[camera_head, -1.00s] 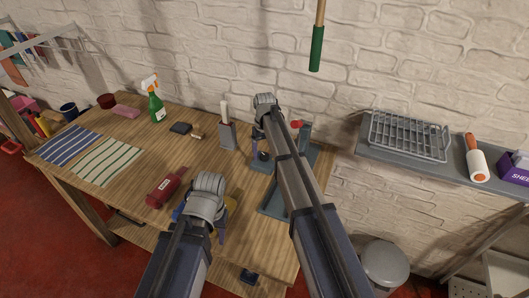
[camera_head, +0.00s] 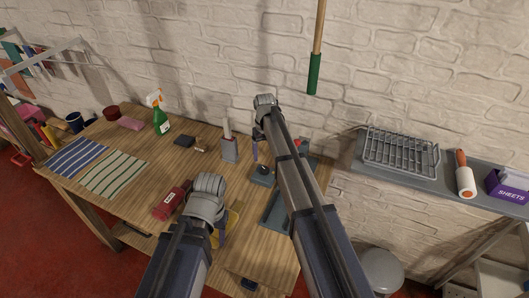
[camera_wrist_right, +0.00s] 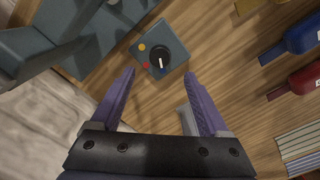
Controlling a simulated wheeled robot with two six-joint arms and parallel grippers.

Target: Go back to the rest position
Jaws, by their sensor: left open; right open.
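My left gripper (camera_head: 221,236) hangs over the front of the wooden workbench (camera_head: 140,205). Its arm hides most of it in the head view; its fingers show only in part. My right gripper (camera_head: 255,150) is above the back right of the bench, largely behind its own arm. In the right wrist view, my right gripper (camera_wrist_right: 159,76) has its two purple fingers wide apart with nothing between them. A small grey control box (camera_wrist_right: 160,50) with a black knob lies on the bench beyond the fingertips.
A red bottle (camera_head: 171,201) lies beside my left arm. A grey holder (camera_head: 229,149), a green spray bottle (camera_head: 160,120) and striped cloths (camera_head: 115,174) are on the bench. A grey machine (camera_wrist_right: 40,45) is close by my right gripper. A shelf (camera_head: 430,185) with a wire rack (camera_head: 400,153) is at right.

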